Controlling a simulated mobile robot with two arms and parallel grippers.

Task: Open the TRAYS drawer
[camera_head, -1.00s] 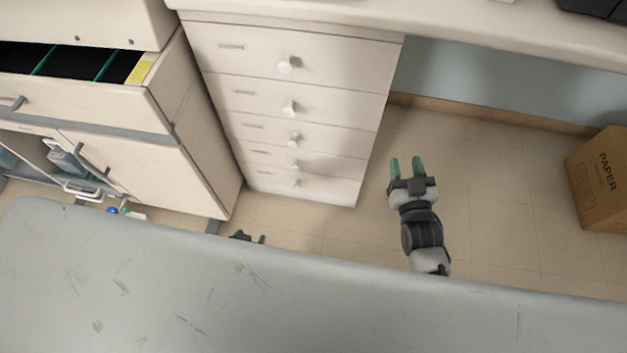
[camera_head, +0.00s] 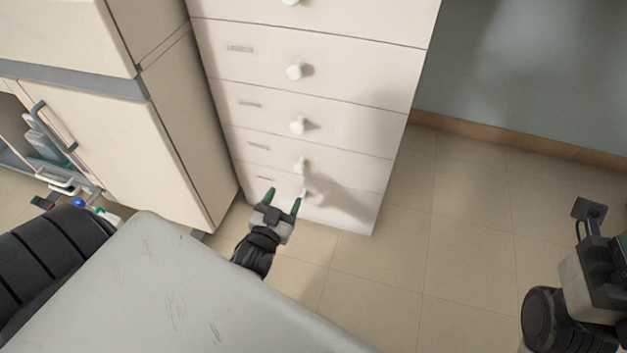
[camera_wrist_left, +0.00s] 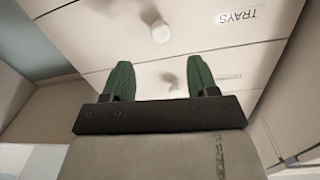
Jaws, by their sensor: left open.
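The TRAYS drawer (camera_wrist_left: 110,35) shows in the left wrist view, with its label (camera_wrist_left: 238,15) upside down and a round white knob (camera_wrist_left: 160,31). The drawer front looks flush and shut. In the head view the labels on the white drawer stack (camera_head: 330,95) are too small to read. My left gripper (camera_head: 284,194) is open and empty, in front of the lowest drawers. Its right fingertip overlaps the area by the bottom knob (camera_head: 306,194); contact cannot be told. My right arm (camera_head: 590,280) is cut off at the right edge, and its fingers cannot be made out.
A beige cabinet (camera_head: 170,140) with a dark bar handle stands close on the left. A grey scratched surface (camera_head: 180,290) covers the lower foreground. Tiled floor (camera_head: 460,210) to the right of the drawers is clear, with a blue-grey wall (camera_head: 520,80) behind.

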